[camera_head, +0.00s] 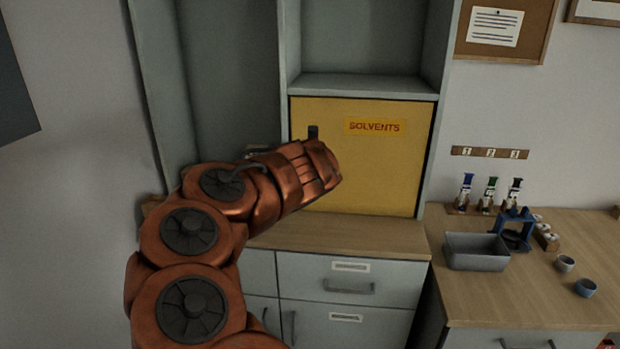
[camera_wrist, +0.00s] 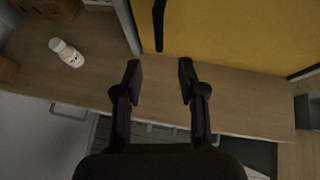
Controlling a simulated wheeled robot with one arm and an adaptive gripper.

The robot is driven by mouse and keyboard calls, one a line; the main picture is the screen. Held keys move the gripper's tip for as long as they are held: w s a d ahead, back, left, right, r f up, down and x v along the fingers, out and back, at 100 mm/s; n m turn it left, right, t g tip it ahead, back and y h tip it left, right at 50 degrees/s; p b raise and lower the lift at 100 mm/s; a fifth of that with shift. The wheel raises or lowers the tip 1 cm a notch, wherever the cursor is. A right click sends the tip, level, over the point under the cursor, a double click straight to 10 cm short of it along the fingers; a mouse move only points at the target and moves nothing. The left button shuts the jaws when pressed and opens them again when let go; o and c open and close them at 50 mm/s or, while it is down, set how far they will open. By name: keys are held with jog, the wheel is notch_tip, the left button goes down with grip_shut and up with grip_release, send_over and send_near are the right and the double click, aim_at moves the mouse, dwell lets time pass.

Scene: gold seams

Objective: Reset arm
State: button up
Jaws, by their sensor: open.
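My copper-coloured arm (camera_head: 200,235) reaches up and to the right in front of the cabinet in the head view. Its end hides part of the yellow door's left side, and the fingers do not show clearly there. In the wrist view my gripper (camera_wrist: 158,70) has its two dark fingers apart with nothing between them. It is over the wooden counter (camera_wrist: 230,100), in front of the shut yellow SOLVENTS door (camera_head: 375,165). The door's dark handle (camera_wrist: 158,25) is beyond the fingertips, apart from them.
A white bottle (camera_wrist: 67,52) lies or stands on the counter to the left in the wrist view. On the right bench are a grey bin (camera_head: 477,252), a blue stand (camera_head: 514,230), several small bottles (camera_head: 489,194) and two cups (camera_head: 585,287). Shut drawers (camera_head: 350,285) are below the counter.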

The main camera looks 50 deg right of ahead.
jog(key=shift+s+a+r, duration=0.15)
jog(key=shift+s+a, duration=0.05)
dwell(0.6)
notch_tip(320, 180, up, 12)
jog(key=a+f+m+t+h, duration=0.15)
jog(key=m+h, duration=0.25)
jog(key=m, duration=0.4)
jog(key=s+a+r+m+g+h, duration=0.1)
jog(key=s+a+r+m+g, duration=0.15)
jog(key=s+m, duration=0.4)
jog(key=s+a+f+m+g+y, duration=0.2)
jog(key=s+a+f+m+y, duration=0.2)
jog(key=a+f+m, duration=0.35)
jog(key=s+a+f+m+g+y, duration=0.3)
jog(key=s+a+f+m, duration=0.1)
jog(key=a+f, duration=0.55)
jog(key=s+a+f+g+y, duration=0.2)
jog(key=s+a, duration=0.4)
jog(key=a, duration=0.3)
jog(key=s+a+f+m+g+y, duration=0.1)
jog(key=s+a+f+y, duration=0.3)
jog(key=a, duration=0.5)
jog(key=s+f+g, duration=0.1)
jog(key=s, duration=0.1)
jog(key=shift+s+a+f+p, duration=0.25)
jog(key=shift+s+a+p, duration=0.05)
jog(key=shift+s+a, duration=0.1)
